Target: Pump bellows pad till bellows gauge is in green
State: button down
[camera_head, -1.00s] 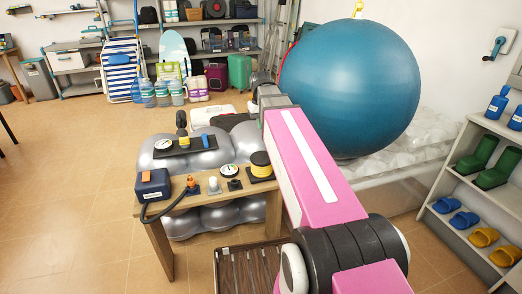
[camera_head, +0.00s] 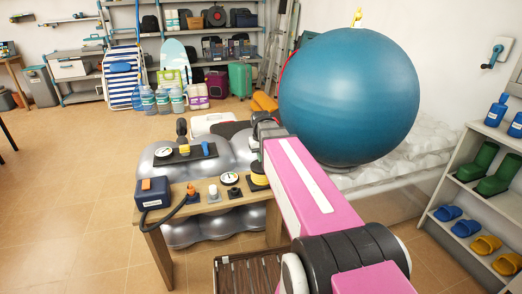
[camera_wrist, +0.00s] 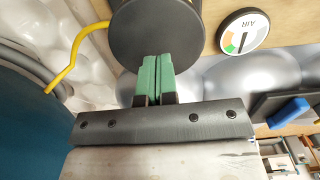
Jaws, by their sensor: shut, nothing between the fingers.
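The bellows pad (camera_head: 258,180), yellow and black and round, stands at the right end of the wooden table, partly hidden by my arm. In the wrist view its dark round top (camera_wrist: 155,28) fills the upper middle. My gripper (camera_wrist: 157,62) is shut, its green fingertips together and empty, over the lower edge of that disc; I cannot tell whether they touch it. The white bellows gauge (camera_head: 229,178) sits left of the pad.
A blue box (camera_head: 152,192) with a dark hose, and small knobs (camera_head: 213,192), share the table (camera_head: 215,208). Silver cushions behind carry a black board (camera_head: 187,156) with another gauge (camera_head: 164,151). A large blue ball (camera_head: 350,95) is at right. Floor is free at left.

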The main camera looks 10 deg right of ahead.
aim_at(261, 168)
jog(key=shift+f, duration=0.9)
jog(key=shift+f, duration=2.35)
notch_tip(261, 168, up, 14)
jog(key=shift+r, duration=0.15)
